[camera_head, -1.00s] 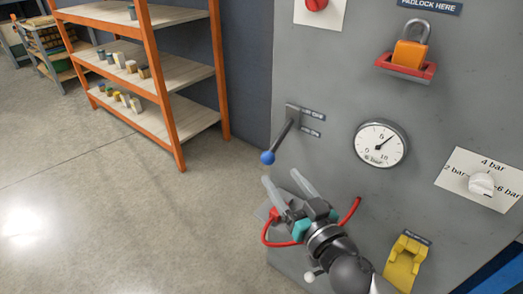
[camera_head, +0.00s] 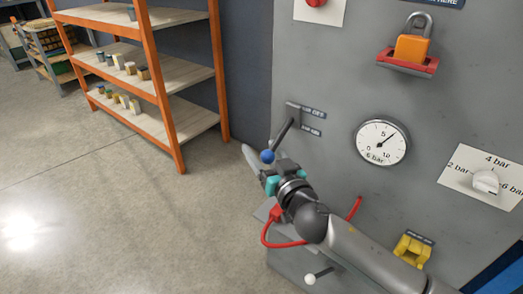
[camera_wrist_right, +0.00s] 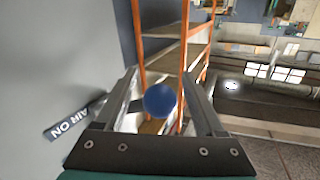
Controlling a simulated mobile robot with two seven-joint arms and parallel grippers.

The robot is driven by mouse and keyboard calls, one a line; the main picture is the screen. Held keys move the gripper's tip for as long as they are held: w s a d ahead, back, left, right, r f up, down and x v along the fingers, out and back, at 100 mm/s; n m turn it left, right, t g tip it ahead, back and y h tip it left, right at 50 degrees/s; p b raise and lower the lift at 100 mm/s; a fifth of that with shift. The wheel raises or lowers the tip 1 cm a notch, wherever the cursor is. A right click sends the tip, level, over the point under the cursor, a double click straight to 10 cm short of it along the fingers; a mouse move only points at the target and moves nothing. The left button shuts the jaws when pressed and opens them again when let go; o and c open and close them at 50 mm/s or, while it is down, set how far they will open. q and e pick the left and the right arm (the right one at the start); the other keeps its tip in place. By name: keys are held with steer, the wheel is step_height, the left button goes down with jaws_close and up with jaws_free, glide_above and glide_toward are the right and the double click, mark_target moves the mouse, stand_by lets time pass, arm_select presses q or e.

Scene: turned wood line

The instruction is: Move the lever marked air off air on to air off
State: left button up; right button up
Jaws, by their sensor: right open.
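The lever (camera_head: 283,136) is on the left edge of the grey panel, with a blue ball at its end. It slants down and left from its pivot. The air off label (camera_head: 313,112) is beside the pivot, and the air on label (camera_head: 310,131) is below it. My right gripper (camera_head: 262,160) is open at the ball. In the right wrist view the blue ball (camera_wrist_right: 160,101) shows between the two spread fingers, with a gap on each side. The air on label (camera_wrist_right: 75,120) is left of the fingers there. My left gripper is not in view.
A pressure gauge (camera_head: 381,142), a white knob (camera_head: 486,182), an orange padlock (camera_head: 411,48) and a yellow part (camera_head: 412,250) are on the panel. A red cable (camera_head: 285,243) loops below my right gripper. An orange-framed shelf (camera_head: 165,90) stands left, beyond open floor.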

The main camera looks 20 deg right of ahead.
steer(key=shift+w, duration=0.3)
jaws_close()
stand_by(0.6)
steer(key=shift+r, duration=0.1)
stand_by(0.7)
